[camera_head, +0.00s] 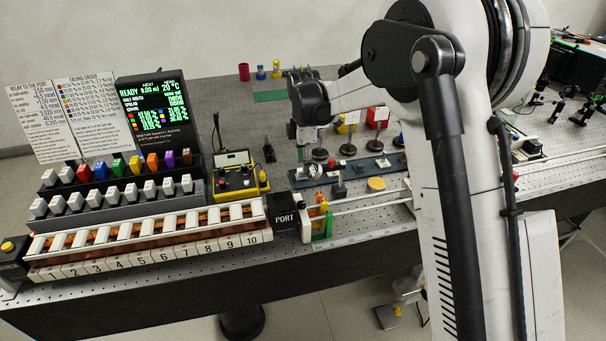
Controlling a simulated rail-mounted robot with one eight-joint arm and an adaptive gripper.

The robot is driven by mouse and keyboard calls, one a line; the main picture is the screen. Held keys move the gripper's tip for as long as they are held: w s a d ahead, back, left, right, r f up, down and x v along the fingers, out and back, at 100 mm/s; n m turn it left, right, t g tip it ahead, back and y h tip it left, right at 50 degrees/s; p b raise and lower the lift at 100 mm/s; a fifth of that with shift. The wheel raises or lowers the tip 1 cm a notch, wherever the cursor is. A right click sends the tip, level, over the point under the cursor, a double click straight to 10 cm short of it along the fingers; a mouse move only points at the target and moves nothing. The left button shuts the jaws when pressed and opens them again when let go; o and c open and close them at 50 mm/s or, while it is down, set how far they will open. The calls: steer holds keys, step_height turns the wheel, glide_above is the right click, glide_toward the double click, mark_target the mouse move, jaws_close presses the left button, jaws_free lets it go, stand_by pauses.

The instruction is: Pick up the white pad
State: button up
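My arm reaches in from the right, and its wrist hangs over the middle of the bench. My gripper (302,140) points down beyond the black port block, above the left end of a blue-grey tray (355,171). It is small and partly covered by my wrist, so I cannot tell whether its fingers are open or shut. A small pale piece (311,170) lies at the tray's left end, just below my gripper. It may be the white pad, but it is too small to be sure. Whether the gripper touches it is unclear.
A yellow disc (376,184) lies at the tray's front. Posts on round black bases stand behind the tray. A yellow instrument box (237,181), the port block (285,214), a numbered rack (150,236) and rows of coloured and white blocks fill the left. A lit display (158,112) stands behind.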

steer(key=shift+a+f, duration=0.2)
steer(key=shift+f, duration=1.4)
jaws_close()
steer(key=shift+r, duration=0.15)
step_height(320, 180, up, 4)
steer(key=shift+s+a+r, duration=0.1)
steer(key=shift+s, duration=0.05)
steer(key=s+a+r, duration=0.6)
steer(key=s+a, duration=0.1)
steer(key=s, duration=0.1)
steer(key=shift+s+a+r+b, duration=0.15)
steer(key=shift+a+r+b, duration=0.2)
steer(key=shift+b, duration=0.1)
